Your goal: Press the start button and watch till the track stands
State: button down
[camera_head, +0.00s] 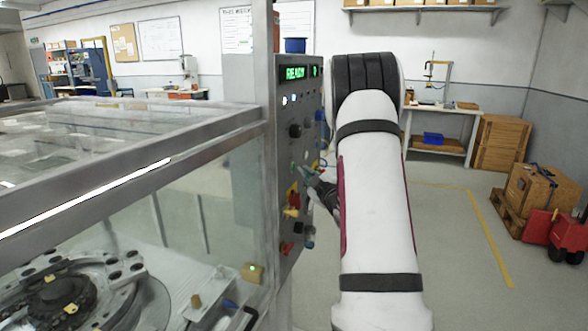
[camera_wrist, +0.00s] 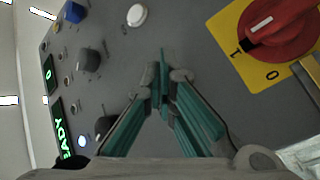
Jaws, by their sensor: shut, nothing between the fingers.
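The grey control panel (camera_head: 283,135) carries a green display (camera_head: 295,72) that reads READY. In the wrist view, the panel (camera_wrist: 200,60) fills most of the picture. It shows a white round button (camera_wrist: 137,15), black knobs (camera_wrist: 88,60) and a red rotary switch (camera_wrist: 285,25) on a yellow plate. I cannot tell which control is the start button. My gripper (camera_wrist: 161,85) is shut and empty, its teal fingers together close in front of the panel. Whether the tips touch it is unclear. The ring track (camera_head: 75,290) lies behind the glass at lower left.
The metal-framed glass enclosure (camera_head: 130,170) fills the left side, beside the panel. My arm hides part of the room behind it. At right are a wooden crate (camera_head: 540,190) on a pallet and a red wheeled thing (camera_head: 565,235). The floor between is clear.

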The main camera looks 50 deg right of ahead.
jog(key=shift+w, duration=0.1)
jog(key=shift+w+a, duration=0.15)
jog(key=shift+w, duration=0.15)
